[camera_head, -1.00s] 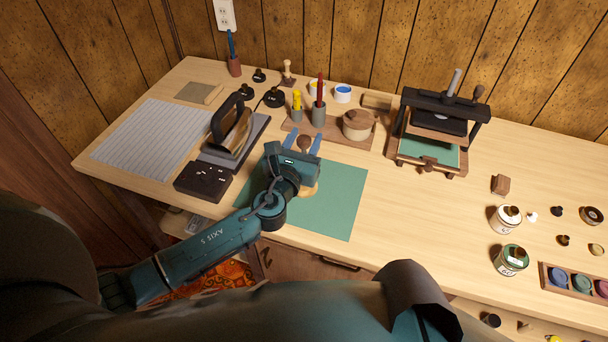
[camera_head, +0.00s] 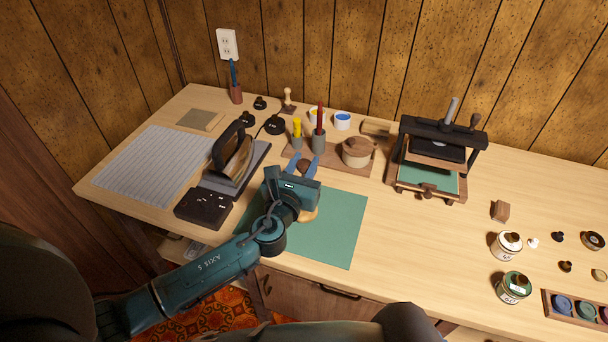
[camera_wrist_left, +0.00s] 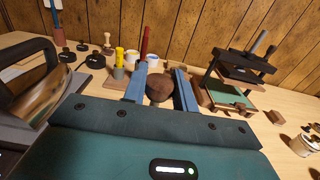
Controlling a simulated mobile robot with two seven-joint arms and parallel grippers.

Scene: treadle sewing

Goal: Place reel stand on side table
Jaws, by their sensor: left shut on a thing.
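My left gripper (camera_head: 304,166) is over the green mat (camera_head: 343,228) on the workbench. It is shut on a wooden thing with a round dark brown knob (camera_head: 305,169), which I take to be the reel stand. The knob (camera_wrist_left: 160,88) also shows between the blue fingers in the left wrist view. Pale wood shows just below the gripper's right side; the rest of the held thing is hidden by the gripper. I cannot tell whether it touches the mat. I cannot make out a separate side table. My right gripper is not in view.
An iron (camera_head: 236,155) stands close to the left of the gripper, with a dark box (camera_head: 203,207) before it. A tray of cups and a lidded pot (camera_head: 358,152) is just behind. A press (camera_head: 432,160) stands to the right. The mat's right part is clear.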

